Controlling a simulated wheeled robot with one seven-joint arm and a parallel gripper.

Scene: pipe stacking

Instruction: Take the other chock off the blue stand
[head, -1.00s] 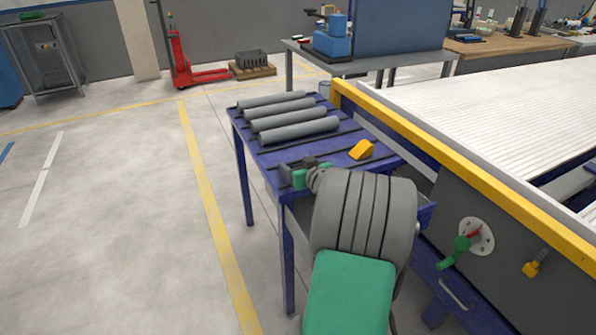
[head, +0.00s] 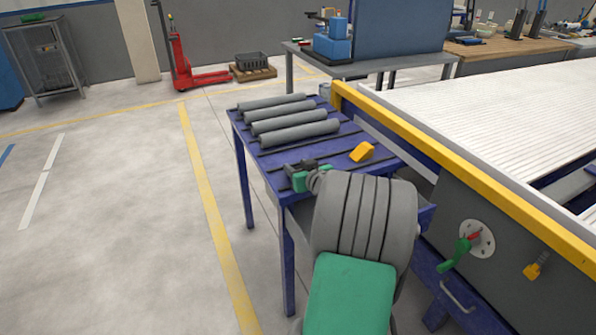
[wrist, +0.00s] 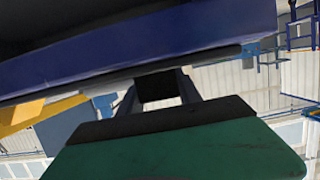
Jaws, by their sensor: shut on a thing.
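A yellow chock (head: 362,152) rests on the blue stand (head: 338,158), right of the grey pipes. My gripper (head: 294,170) is at the stand's left front edge, left of the chock and apart from it, partly hidden by my own arm. In the wrist view, the fingers of my gripper (wrist: 158,90) are shut on a dark block (wrist: 156,88). I cannot tell what the block is. A blue slab with a dark strip along it, likely part of the stand (wrist: 150,55), crosses just above the fingers. The head view does not show the block clearly.
Several grey pipes (head: 290,120) lie across the far half of the stand. A yellow rail (head: 440,145) of the large roller table runs close along the stand's right side. The floor (head: 110,220) to the left is clear.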

